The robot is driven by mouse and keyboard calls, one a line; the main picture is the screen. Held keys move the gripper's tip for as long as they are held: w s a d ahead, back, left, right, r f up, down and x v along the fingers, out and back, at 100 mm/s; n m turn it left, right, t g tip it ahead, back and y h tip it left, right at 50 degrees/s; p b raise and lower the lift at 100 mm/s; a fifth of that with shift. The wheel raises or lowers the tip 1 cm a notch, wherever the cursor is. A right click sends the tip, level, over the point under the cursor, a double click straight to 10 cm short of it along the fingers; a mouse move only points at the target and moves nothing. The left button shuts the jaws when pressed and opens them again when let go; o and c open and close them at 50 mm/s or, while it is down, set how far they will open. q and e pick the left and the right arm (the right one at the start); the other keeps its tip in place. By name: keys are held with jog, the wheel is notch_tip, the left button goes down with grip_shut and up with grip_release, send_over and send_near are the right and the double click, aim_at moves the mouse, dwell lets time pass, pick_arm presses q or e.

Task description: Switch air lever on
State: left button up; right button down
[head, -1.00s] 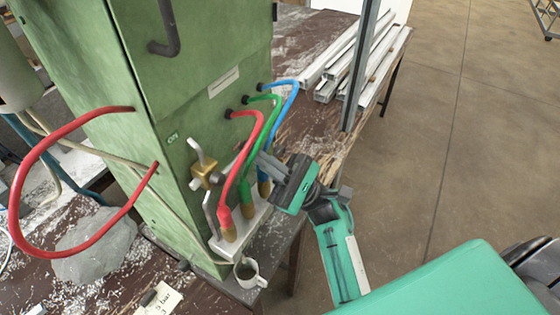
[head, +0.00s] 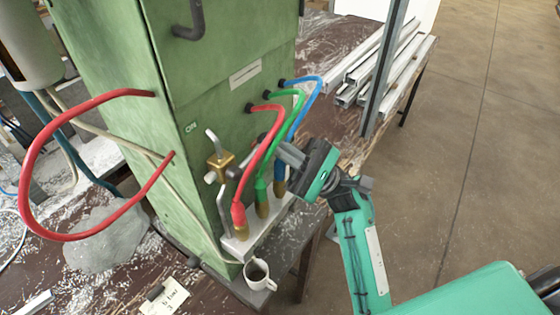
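The air lever is a bent grey handle (head: 213,143) on a brass valve (head: 221,167), mounted on the side of the green cabinet (head: 200,95). An "ON" label (head: 191,127) sits on the cabinet above and left of the valve. The handle points up and slightly left, towards the label. My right gripper (head: 284,150) is to the right of the valve, by the red, green and blue hoses. Its fingers point left towards the lever and are apart from the handle. The hoses partly hide the fingertips, so their opening is unclear. My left gripper is out of view.
The red (head: 262,165), green (head: 276,145) and blue (head: 302,115) hoses run down to brass fittings on a white block. A cup (head: 258,273) stands below on the bench. A red hose loop (head: 40,150) hangs left. Metal profiles (head: 400,65) lie behind.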

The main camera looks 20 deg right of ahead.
pick_arm(q)
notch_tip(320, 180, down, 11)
jog(key=b, duration=1)
pick_arm(e)
jog(key=r+n+g+h+b, duration=0.1)
jog(key=r+n+g+h, duration=0.1)
jog(key=r+n, duration=0.1)
jog(key=s+a+r+n+g+h+b, duration=0.1)
jog(key=r+n+g+h, duration=0.1)
jog(key=n, duration=0.3)
jog(key=r+n+g+h+b, duration=0.1)
jog(key=r+n+g+h, duration=0.2)
jog(key=r+n+g, duration=0.1)
jog(key=shift+s+a+r, duration=0.25)
jog(key=shift+a, duration=0.15)
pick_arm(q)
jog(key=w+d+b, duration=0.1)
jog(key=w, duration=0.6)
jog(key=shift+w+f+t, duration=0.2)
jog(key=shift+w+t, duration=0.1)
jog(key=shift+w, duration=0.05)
pick_arm(e)
jog(key=shift+s+a+r+n+t+h, duration=0.15)
jog(key=shift+s+a+r+n+h, duration=0.6)
jog(key=shift+h, duration=0.35)
jog(key=shift+s+a+r+n+t+h, duration=0.15)
jog(key=shift+s+a+r+n+h, duration=0.4)
jog(key=shift+a+r+n+h, duration=0.45)
jog(key=shift+f, duration=0.25)
jog(key=shift+d, duration=0.1)
